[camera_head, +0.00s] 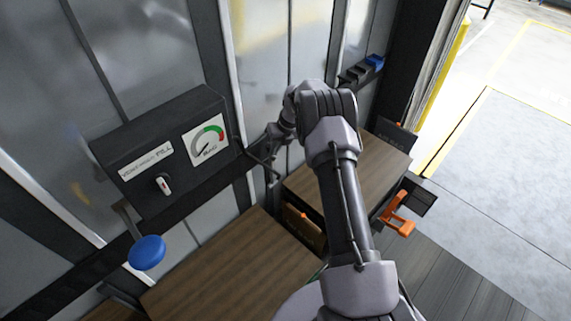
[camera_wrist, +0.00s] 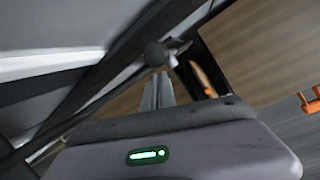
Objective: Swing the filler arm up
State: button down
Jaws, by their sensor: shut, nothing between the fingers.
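A dark thin arm ending in a black ball knob (camera_wrist: 157,53), which looks like the filler arm, shows in the wrist view just beyond my fingertips. In the head view a thin dark rod (camera_head: 252,159) runs from the control box's right side toward my gripper. My gripper (camera_head: 274,166) is beside it, partly hidden by my own wrist. In the wrist view my gripper (camera_wrist: 161,84) is shut and empty, its fingers pointing at the knob. I cannot tell whether they touch it.
The control box (camera_head: 140,137) carries a dial gauge (camera_head: 206,140) and a switch (camera_head: 164,184). A blue knob (camera_head: 147,252) hangs below it. Wooden crates (camera_head: 235,265) stand below, with an orange-brown item (camera_head: 303,226) in the gap. An orange handle (camera_head: 400,222) is at right.

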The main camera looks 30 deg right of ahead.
jog(key=shift+w+a+r+b, duration=0.25)
jog(key=shift+w+r+b, duration=0.2)
jog(key=shift+w, duration=0.15)
jog(key=shift+w+a+r+b, duration=0.25)
jog(key=shift+w+r+b, duration=0.15)
jog(key=shift+w, duration=0.15)
jog(key=shift+r, duration=0.1)
jog(key=s+v, duration=0.1)
jog(key=v, duration=1.5)
jog(key=shift+s+d, duration=0.15)
jog(key=shift+d, duration=0.05)
